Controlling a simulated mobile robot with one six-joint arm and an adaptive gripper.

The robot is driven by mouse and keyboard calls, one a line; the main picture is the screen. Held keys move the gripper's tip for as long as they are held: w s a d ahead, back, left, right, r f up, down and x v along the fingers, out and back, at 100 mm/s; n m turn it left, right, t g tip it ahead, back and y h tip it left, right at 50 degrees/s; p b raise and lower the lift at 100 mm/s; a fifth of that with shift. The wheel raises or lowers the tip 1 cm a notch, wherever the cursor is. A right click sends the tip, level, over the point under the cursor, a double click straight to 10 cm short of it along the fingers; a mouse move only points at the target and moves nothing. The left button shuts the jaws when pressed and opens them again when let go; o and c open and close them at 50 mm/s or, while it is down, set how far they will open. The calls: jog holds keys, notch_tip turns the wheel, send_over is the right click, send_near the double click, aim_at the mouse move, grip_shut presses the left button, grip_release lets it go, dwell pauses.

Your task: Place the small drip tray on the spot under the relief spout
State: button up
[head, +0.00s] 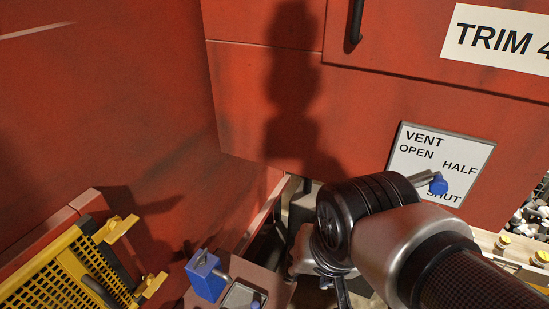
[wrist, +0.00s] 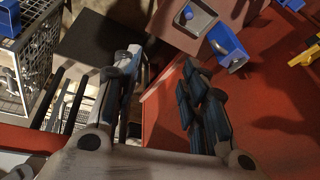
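My gripper (wrist: 162,60) is open in the wrist view, with nothing between its fingers. In the head view the arm hides most of it. A shallow grey square piece with a small blue knob (head: 240,299) lies on a brown ledge at the bottom of the head view. It also shows in the wrist view (wrist: 204,20), above and right of the fingers and apart from them. I cannot tell whether it is the drip tray. A blue block with a short grey stub (head: 205,275) stands beside it; I cannot tell whether this is the relief spout.
A vent plate (head: 425,155) with a blue-knobbed lever (head: 438,185) is close to my arm. A yellow grille (head: 65,270) is at lower left in the head view. A wire basket (wrist: 38,60) with a blue bin (wrist: 10,18) is left of the fingers. Red panels enclose the space.

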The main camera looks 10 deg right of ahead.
jog(key=s+n, duration=0.1)
jog(key=s+d+r+n, duration=0.1)
jog(key=s+n, duration=0.1)
jog(key=shift+s+d+r+n+t, duration=0.15)
jog(key=shift+s+r+n+t, duration=0.05)
jog(key=shift+r+n+t, duration=0.2)
